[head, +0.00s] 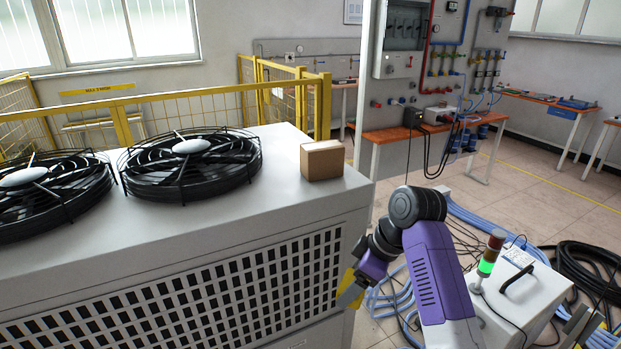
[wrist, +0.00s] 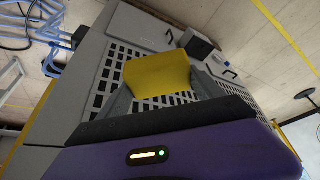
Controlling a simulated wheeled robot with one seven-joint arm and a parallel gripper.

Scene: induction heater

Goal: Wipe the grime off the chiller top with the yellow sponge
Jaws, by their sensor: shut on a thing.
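The chiller (head: 262,222) is a large pale grey cabinet at the left of the head view, with a perforated front panel. Two black-caged fans are set in its top. I cannot make out any grime on the part of the top in view. My gripper (head: 350,289) is beside the chiller's right end, below the level of its top, partly hidden by my arm. It is shut on the yellow sponge, which shows clearly between the fingers in the wrist view (wrist: 157,74). Behind the sponge in that view is a grey perforated panel. The sponge looks apart from the panel.
A small cardboard box (head: 321,160) sits on the chiller top near its right end. Yellow railing runs behind.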

